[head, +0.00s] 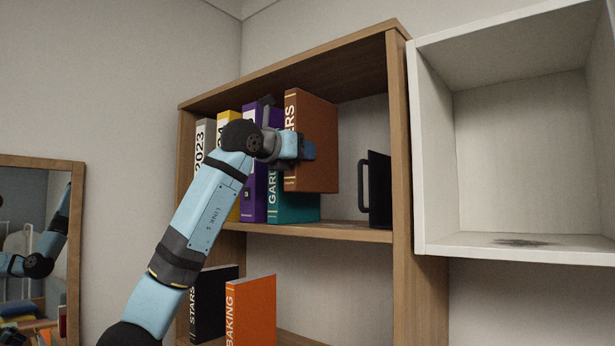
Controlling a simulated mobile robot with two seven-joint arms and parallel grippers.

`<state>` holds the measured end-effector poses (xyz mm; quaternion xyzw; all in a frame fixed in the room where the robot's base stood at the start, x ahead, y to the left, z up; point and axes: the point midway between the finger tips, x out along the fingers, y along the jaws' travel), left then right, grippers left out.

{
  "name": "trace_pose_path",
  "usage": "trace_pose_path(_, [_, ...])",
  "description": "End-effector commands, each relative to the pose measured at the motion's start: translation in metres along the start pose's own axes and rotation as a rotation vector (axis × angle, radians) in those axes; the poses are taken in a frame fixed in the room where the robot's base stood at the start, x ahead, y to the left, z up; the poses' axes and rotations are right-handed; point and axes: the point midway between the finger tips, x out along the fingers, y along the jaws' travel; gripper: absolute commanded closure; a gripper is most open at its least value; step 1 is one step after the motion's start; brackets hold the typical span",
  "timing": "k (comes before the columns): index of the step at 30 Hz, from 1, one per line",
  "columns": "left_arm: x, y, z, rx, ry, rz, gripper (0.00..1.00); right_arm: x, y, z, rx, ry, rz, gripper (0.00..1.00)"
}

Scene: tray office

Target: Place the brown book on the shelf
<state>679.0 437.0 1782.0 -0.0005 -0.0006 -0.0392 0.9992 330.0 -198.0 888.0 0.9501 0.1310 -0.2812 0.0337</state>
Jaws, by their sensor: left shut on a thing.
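The brown book (318,150) is upright in the upper compartment of the wooden shelf (330,231), its spine facing me. My left gripper (306,148) is shut on it near the spine, partly covering the lettering. The book's bottom edge appears above the shelf board, in front of or beside a teal book (292,207). I cannot tell whether they touch. My right gripper is not in view.
Purple (253,190), yellow and grey books stand left of the teal one. Black and orange (252,310) books stand below. A white cubby (510,246) hangs at the right.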

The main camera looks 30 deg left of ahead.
Motion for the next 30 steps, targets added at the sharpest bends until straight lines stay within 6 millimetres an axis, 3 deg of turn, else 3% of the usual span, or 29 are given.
trace_pose_path(5, [0.027,0.000,-0.002,0.000,0.000,-0.001,1.00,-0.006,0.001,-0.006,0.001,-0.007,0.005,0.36])
trace_pose_path(22, [0.025,0.000,-0.060,0.001,0.000,-0.001,1.00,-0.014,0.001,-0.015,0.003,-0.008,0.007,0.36])
trace_pose_path(30, [0.028,0.000,-0.069,0.000,-0.003,0.000,1.00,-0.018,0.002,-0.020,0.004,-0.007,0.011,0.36])
